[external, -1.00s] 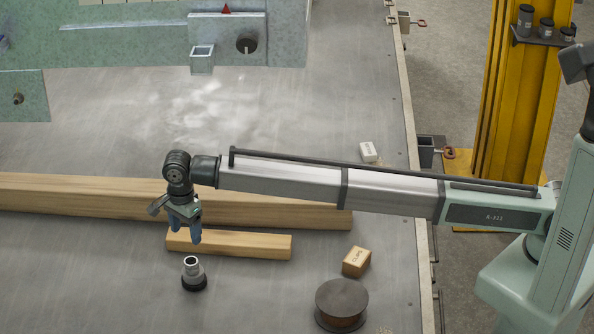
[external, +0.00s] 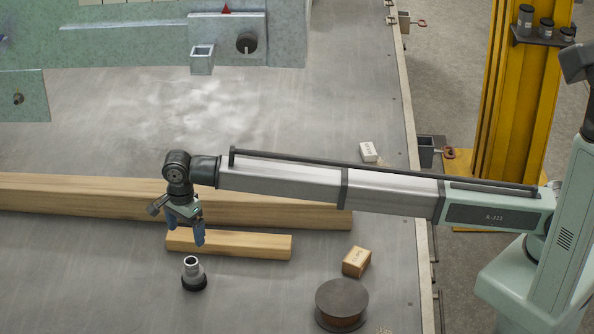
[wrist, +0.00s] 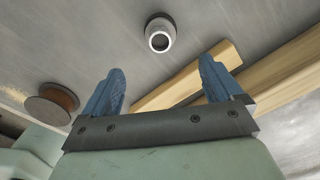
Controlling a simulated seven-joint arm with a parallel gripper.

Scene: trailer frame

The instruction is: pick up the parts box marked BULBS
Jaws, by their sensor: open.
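A small white box (external: 368,152) lies on the metal table near its right edge, beyond my forearm. Its label is too small to read surely. A tan box (external: 356,262) nearer the front has a label that looks like CLIPS. My gripper (external: 185,231) is open and empty, pointing down near the short wooden beam, far to the left of both boxes. In the wrist view my gripper (wrist: 161,72) shows two blue fingers apart with nothing between them. Neither box can be made out in the wrist view.
A long wooden beam (external: 90,193) and a short one (external: 250,246) lie by my gripper. A grey fitting with a black base (external: 193,274) stands in front. A brown spool (external: 342,302) is at front right. A green metal frame (external: 130,40) occupies the back left.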

